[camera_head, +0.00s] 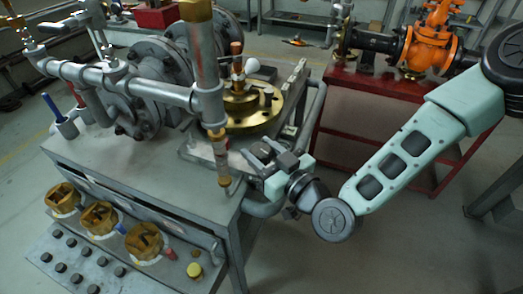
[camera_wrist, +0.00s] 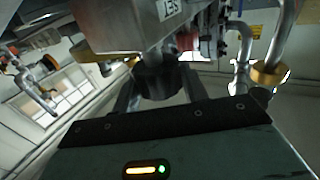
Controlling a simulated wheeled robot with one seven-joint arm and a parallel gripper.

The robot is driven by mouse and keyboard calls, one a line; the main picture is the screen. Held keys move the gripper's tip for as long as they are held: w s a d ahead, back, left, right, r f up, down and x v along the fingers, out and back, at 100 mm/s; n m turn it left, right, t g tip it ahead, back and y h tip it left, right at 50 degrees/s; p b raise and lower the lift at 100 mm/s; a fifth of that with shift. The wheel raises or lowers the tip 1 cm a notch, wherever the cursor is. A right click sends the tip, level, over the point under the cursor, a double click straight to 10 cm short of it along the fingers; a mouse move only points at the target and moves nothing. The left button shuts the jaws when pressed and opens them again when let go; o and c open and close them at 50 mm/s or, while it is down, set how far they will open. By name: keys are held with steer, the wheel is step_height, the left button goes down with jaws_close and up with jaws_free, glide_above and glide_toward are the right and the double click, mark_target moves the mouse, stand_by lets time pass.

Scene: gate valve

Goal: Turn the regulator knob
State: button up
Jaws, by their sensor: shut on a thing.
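In the wrist view, the dark, round regulator knob (camera_wrist: 160,82) hangs under a grey metal box (camera_wrist: 150,22) marked SET. My gripper (camera_wrist: 157,88) has one finger on each side of the knob and is shut on it. In the head view, my gripper (camera_head: 264,154) is at the right corner of the grey bench, below a brass flange. The knob cannot be made out clearly in the head view.
The grey bench (camera_head: 90,157) carries grey pipes (camera_head: 150,90), a brass flange (camera_head: 268,118) and a large flanged valve body. Several brass fittings sit along its front panel. A red table (camera_head: 370,88) with an orange valve (camera_head: 430,42) stands behind my arm.

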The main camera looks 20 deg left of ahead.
steer(key=shift+m+t+h, duration=1.4)
steer(key=shift+t, duration=0.3)
steer(key=o, duration=1)
steer(key=shift+d, duration=0.1)
